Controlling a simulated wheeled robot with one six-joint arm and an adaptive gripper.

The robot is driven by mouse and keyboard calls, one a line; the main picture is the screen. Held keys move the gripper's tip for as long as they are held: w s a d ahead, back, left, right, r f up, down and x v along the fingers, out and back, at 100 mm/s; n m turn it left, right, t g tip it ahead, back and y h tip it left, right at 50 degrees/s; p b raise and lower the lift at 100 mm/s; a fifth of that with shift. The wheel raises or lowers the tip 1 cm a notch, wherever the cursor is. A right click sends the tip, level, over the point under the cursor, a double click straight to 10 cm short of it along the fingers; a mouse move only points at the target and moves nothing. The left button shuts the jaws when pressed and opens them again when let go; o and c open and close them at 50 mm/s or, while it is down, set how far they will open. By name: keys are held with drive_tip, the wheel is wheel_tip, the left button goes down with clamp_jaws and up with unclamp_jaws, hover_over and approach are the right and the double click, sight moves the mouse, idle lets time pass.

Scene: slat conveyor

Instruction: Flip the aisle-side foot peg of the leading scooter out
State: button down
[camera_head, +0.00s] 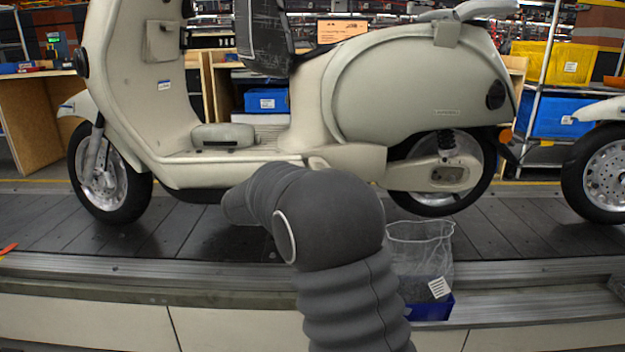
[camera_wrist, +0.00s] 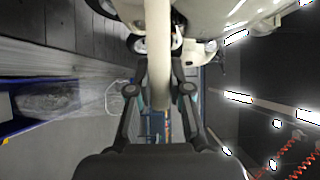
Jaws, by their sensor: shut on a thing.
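The cream scooter (camera_head: 380,95) stands upright on the conveyor in the head view, with its front wheel (camera_head: 108,170) at the left and rear wheel (camera_head: 440,170) at the right. My dark, sleeved arm covers its lower middle, and my gripper is hidden there. In the wrist view my gripper (camera_wrist: 160,80) has one finger on each side of a cream bar, the foot peg (camera_wrist: 160,35), and is shut on it. The bar runs from the upper edge down between the fingers. Its hinge cannot be made out, nor how far it is turned out.
A wire-mesh bag or basket with a blue base (camera_head: 430,308) is at the conveyor's near edge, right of my arm. Another scooter's wheel (camera_head: 603,175) is at the right edge. Shelving with blue bins (camera_head: 266,100) stands behind. The dark slats (camera_head: 200,225) left of my arm are clear.

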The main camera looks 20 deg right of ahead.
idle(0.4)
drive_tip(key=c, duration=1.1)
unclamp_jaws()
drive_tip(key=shift+a, duration=0.15)
drive_tip(key=v, duration=1.2)
drive_tip(key=shift+w, duration=0.1)
